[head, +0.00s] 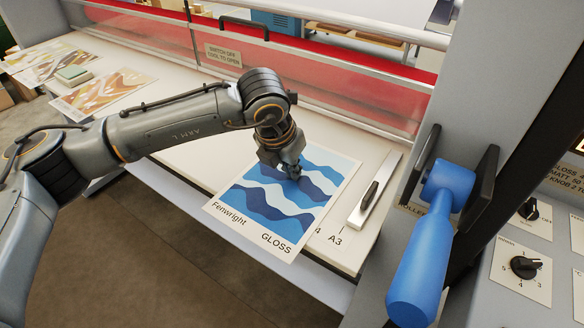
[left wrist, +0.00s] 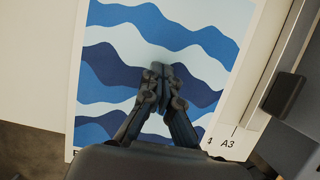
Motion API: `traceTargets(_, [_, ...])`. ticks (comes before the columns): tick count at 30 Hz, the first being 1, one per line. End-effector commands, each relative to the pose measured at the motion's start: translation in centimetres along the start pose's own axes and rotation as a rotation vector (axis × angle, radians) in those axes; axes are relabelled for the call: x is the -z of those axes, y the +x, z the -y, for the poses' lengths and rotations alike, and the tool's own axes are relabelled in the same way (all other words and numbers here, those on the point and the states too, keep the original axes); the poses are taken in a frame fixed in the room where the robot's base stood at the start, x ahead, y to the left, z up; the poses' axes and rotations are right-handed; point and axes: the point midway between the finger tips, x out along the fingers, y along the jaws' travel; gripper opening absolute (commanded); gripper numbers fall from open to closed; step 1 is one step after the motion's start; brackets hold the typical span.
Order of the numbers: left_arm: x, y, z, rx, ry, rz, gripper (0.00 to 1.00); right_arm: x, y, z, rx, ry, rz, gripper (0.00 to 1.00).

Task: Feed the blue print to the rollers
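The blue print (head: 270,208), with wavy blue and white bands and the words "Fenwright" and "GLOSS", lies on the white feed table (head: 180,160). Its near corner reaches over the table's front edge. My left gripper (head: 293,173) is above or on the print's right-middle part. In the left wrist view its fingertips (left wrist: 158,70) are together over the blue print (left wrist: 110,60), with nothing seen between them. I cannot tell whether they touch the paper. The rollers are not clearly visible behind the red see-through guard (head: 340,85). My right gripper is not in view.
A metal side guide (head: 374,190) with a dark knob lies right of the print, near the "A3" mark. A blue-handled lever (head: 432,245) stands at the right, beside a control panel with dials (head: 525,266).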

Motion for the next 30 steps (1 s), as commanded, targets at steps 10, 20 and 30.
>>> traceTargets(10, [0.03,0.09,0.02,0.000,0.000,0.000,0.00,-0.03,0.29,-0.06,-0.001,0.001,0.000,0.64])
traceTargets(20, [0.05,0.13,0.03,0.000,0.000,0.000,0.00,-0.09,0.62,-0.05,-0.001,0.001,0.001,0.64])
traceTargets(30, [0.08,0.19,0.03,0.001,0.000,-0.001,0.00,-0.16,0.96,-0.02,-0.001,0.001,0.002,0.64])
